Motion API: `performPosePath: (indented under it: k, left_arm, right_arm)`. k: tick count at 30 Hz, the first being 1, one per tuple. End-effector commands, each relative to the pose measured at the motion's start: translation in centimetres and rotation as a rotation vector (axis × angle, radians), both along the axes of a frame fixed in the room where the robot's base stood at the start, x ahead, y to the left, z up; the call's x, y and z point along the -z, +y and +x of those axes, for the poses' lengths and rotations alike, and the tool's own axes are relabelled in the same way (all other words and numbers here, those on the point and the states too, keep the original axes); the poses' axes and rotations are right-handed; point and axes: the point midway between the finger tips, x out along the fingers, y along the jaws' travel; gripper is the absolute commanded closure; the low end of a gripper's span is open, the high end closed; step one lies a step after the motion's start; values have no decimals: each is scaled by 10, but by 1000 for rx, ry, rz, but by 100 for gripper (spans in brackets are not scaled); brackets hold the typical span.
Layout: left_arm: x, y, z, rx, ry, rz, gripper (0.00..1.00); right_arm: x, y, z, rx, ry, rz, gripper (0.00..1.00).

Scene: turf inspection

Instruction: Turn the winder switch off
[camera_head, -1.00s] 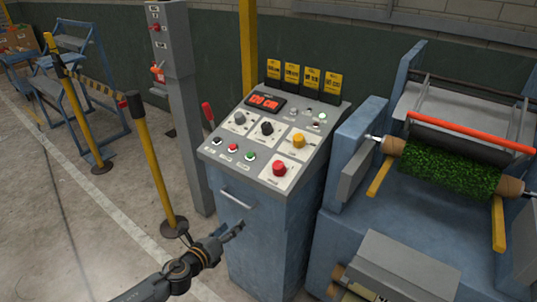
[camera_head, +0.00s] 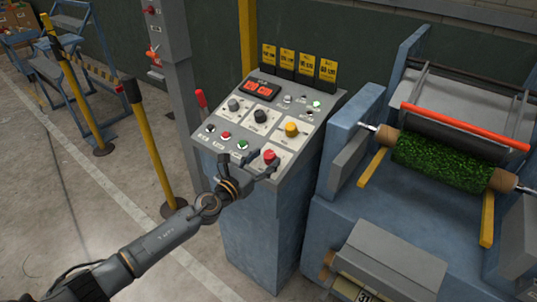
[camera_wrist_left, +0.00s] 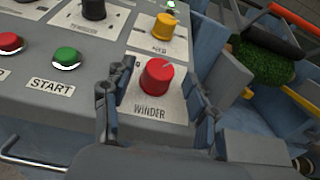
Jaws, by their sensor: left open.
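The winder switch is a red round knob (camera_head: 269,156) on a pale plate at the lower right of the sloped control panel (camera_head: 225,162). In the left wrist view the red knob (camera_wrist_left: 157,77) sits above the label "WINDER", with a pale mark on its top. My left gripper (camera_head: 262,165) is open at the panel's front edge, close to the knob. In the wrist view its two fingers (camera_wrist_left: 158,105) stand on either side of the knob, apart from it. My right gripper is not in view.
A yellow knob (camera_head: 291,129) and black knobs (camera_head: 260,116) sit behind the red one. A green START button (camera_wrist_left: 66,57) and a red button (camera_wrist_left: 10,43) lie to its left. A machine with a green turf roll (camera_head: 440,163) stands at right. A yellow post (camera_head: 147,140) stands left.

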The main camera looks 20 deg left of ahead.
Motion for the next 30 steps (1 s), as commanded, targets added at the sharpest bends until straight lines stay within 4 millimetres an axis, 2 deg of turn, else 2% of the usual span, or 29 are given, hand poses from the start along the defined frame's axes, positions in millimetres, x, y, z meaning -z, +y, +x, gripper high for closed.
performPosePath:
  k: [3,6,16,24,30]
  left_arm:
    - [0,-5,14,-1,-2,-2,42]
    - [0,-7,20,-1,-1,-1,42]
    - [0,-8,23,-1,0,0,42]
    - [0,-8,23,-1,0,-1,97]
    - [-1,-8,23,-8,1,-4,98]
  right_arm:
    - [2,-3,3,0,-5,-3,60]
    - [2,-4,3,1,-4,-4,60]
    - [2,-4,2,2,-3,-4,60]
    - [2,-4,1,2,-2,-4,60]
    - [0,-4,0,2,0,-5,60]
